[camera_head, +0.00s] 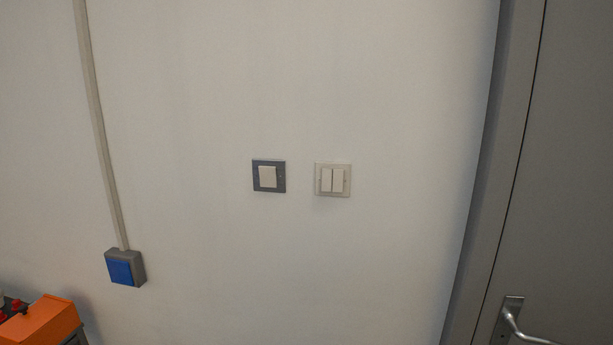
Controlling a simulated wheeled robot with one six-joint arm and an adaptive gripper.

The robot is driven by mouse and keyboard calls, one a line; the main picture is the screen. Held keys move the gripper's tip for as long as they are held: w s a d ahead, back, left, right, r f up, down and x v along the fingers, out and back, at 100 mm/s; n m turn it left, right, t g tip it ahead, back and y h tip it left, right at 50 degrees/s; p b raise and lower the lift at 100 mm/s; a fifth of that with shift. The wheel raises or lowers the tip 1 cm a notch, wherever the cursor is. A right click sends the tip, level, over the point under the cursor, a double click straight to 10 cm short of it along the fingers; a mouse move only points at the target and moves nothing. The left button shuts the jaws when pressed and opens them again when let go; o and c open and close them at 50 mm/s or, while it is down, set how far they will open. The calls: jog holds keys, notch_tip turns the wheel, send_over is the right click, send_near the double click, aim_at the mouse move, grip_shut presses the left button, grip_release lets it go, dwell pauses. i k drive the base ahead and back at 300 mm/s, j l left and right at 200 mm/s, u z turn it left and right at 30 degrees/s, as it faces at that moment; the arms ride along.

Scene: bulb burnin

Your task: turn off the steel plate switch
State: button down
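The steel plate switch (256,183) is on the white wall near the middle of the head view. It has a dark grey metal plate with one white rocker (267,177). From this distance I cannot tell which way the rocker is tipped. Nothing covers the switch. My gripper is not in view.
A grey box with a blue face (121,271) hangs lower left under a conduit (101,125). An orange object (43,322) is at bottom left. A grey door (570,180) with a handle (513,322) is at right.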

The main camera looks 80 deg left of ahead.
aim_at(268, 178)
jog(key=u, duration=2.15)
